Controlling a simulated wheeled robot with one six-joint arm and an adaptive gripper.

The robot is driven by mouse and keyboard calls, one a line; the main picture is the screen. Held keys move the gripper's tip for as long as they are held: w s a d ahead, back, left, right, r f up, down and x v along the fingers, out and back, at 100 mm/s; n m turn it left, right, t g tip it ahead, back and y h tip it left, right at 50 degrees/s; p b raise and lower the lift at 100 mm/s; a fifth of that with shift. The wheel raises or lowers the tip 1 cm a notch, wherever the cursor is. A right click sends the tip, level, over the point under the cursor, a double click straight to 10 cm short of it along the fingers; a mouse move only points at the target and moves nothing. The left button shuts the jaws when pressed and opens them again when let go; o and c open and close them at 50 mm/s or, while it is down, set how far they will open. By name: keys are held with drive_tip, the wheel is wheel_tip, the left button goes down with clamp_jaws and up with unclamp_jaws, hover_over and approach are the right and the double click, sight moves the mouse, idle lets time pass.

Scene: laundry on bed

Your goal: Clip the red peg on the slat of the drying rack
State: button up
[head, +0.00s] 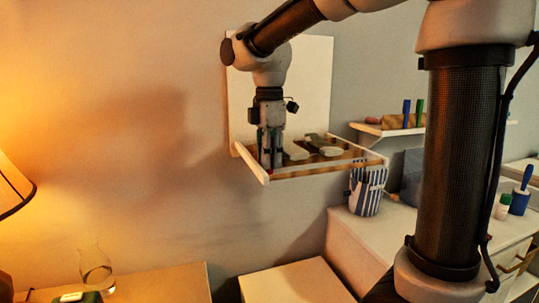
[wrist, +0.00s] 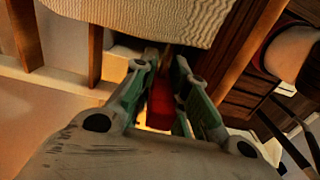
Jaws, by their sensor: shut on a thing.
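My gripper (head: 271,160) is over the left part of the drying rack (head: 325,171), fingers pointing down, in the head view. The rack is a white frame with brown wooden slats, fixed to a white panel on the wall. In the wrist view my gripper (wrist: 168,90) is shut on the red peg (wrist: 160,105), which lies between the green-padded fingers. Wooden slats (wrist: 95,52) and a white rail (wrist: 62,82) show close to it. The peg's far end is in shadow, and I cannot tell whether it touches a slat. The peg is hidden in the head view.
Pale ribbed cloth (wrist: 140,12) lies close beyond my fingertips. Light and dark items (head: 328,151) lie on the rack's right part. A shelf (head: 385,130) with small items and a blue-striped bag (head: 366,193) stand to the right. A lamp (head: 12,185) is at far left.

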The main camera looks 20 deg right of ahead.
drive_tip(key=shift+f, duration=0.35)
drive_tip(key=o, duration=0.8)
drive_tip(key=shift+c, duration=0.2)
wheel_tip(320, 180, up, 12)
drive_tip(key=shift+r, duration=0.1)
